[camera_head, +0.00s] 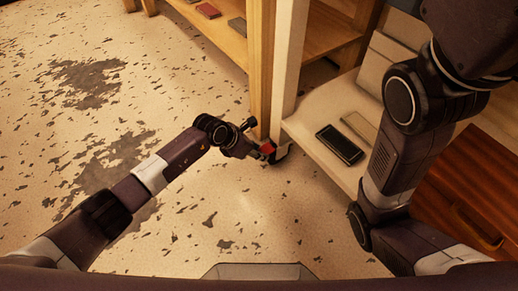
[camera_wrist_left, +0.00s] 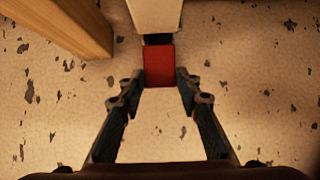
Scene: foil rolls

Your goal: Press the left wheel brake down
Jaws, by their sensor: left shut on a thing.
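The left wheel brake is a small red block (camera_head: 267,148) low at the foot of the pale post, beside a dark wheel (camera_head: 283,155). In the left wrist view the red brake (camera_wrist_left: 159,66) sits below the end of the post, with a dark part between them. My left gripper (camera_head: 259,152) is at the brake. Its two fingertips (camera_wrist_left: 159,78) are on either side of the red block, shut on it. Whether the brake is up or down cannot be told. My right arm shows at the right, but its gripper is out of view.
The pale post (camera_head: 291,65) rises from the wheel, with a wooden post (camera_head: 260,65) close behind it. A pale shelf (camera_head: 320,165) right of the post carries a dark flat box (camera_head: 340,144). A wooden drawer unit (camera_head: 470,200) stands at the right. The speckled floor (camera_head: 120,60) at left is open.

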